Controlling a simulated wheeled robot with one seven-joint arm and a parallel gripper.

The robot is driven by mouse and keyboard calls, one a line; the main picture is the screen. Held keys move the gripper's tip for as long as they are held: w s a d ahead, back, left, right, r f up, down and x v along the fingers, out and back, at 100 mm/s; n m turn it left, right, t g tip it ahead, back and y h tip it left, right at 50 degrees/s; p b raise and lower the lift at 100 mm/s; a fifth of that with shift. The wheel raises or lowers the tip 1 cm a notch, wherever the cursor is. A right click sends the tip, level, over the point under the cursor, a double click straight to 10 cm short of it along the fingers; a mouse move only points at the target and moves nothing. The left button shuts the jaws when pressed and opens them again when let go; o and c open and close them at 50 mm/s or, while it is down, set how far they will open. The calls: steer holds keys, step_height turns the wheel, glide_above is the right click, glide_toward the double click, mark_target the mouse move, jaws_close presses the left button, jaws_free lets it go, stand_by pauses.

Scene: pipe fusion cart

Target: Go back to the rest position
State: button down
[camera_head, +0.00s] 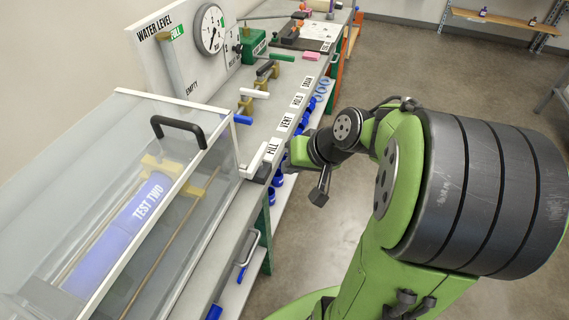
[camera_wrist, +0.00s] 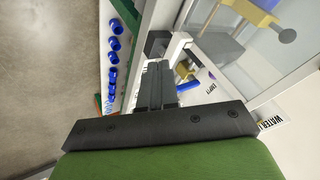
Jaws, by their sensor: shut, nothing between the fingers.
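My gripper (camera_wrist: 157,72) shows in the wrist view with its two dark fingers together and nothing between them. In the head view my green and black arm reaches in from the right. The fingertips are hard to make out there.
A clear-walled tank (camera_head: 215,150) with a black handle holds a blue TEST TWO pipe (camera_head: 135,215). A gauge (camera_head: 211,30) stands on the water level board (camera_head: 150,50). Blue fittings (camera_wrist: 115,43) sit on the lower shelf. The floor (camera_head: 420,70) behind my arm is clear.

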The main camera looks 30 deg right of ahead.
steer(key=shift+s+r, duration=0.3)
steer(key=shift+r, duration=0.15)
steer(key=s+a+r+n+h+p, duration=0.1)
steer(key=s+a+r, duration=0.1)
steer(key=s, duration=0.2)
steer(key=s+a+r+n+h+p, duration=0.1)
steer(key=s+a+r+n, duration=0.1)
steer(key=s, duration=0.3)
steer(key=s+a+r+n+g+p, duration=0.1)
steer(key=s+a+r, duration=0.2)
steer(key=s+a, duration=0.1)
steer(key=shift+s+h, duration=0.4)
steer(key=shift+s, duration=0.3)
